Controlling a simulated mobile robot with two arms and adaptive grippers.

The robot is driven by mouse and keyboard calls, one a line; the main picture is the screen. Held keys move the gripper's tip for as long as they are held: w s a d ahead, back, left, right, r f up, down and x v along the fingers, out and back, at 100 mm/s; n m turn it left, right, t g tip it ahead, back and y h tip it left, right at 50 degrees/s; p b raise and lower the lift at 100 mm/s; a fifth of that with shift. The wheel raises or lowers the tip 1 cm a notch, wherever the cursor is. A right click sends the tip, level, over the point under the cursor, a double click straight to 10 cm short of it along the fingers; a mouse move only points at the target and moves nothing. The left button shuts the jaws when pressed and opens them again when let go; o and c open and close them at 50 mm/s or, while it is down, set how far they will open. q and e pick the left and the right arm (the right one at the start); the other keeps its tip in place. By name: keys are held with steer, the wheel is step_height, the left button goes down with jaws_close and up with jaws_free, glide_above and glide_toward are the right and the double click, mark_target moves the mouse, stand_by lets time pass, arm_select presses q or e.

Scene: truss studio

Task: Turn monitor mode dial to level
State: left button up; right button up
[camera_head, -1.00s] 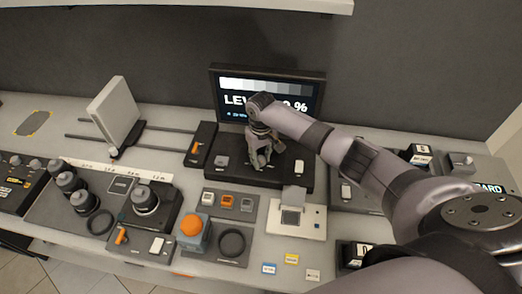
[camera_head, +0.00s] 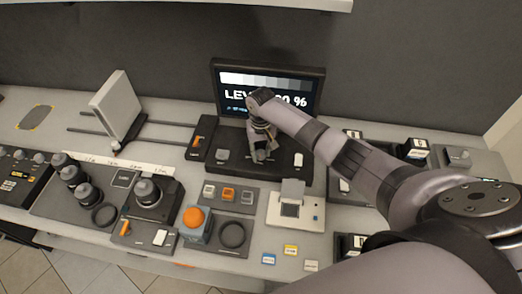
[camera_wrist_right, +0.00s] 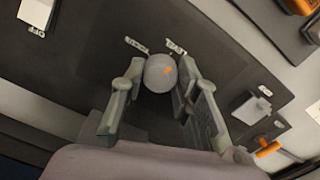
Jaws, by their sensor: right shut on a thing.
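The monitor (camera_head: 266,66) stands at the back of the bench; its lit screen shows a grey step bar and large text starting "LEV" and ending in "%", partly covered by my arm. My right gripper (camera_head: 259,156) points down at the dark control base in front of it. In the right wrist view, the mode dial (camera_wrist_right: 158,76) is a round grey knob with an orange mark, between the two fingers of my right gripper (camera_wrist_right: 155,88), which is shut on it. Small white labels beside the knob are too blurred to read. My left gripper is out of view.
On the same base are a white switch (camera_head: 299,160) to the right and a grey button (camera_head: 222,156) to the left. An orange lever (camera_head: 198,141) stands farther left. A white card-like panel (camera_head: 117,104) stands on rails. An orange dome button (camera_head: 194,217) is nearer the front.

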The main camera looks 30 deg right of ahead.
mark_target(261, 152)
steer(key=o, duration=1.2)
steer(key=shift+w, duration=0.1)
step_height(261, 152, up, 12)
steer(key=shift+r, duration=0.1)
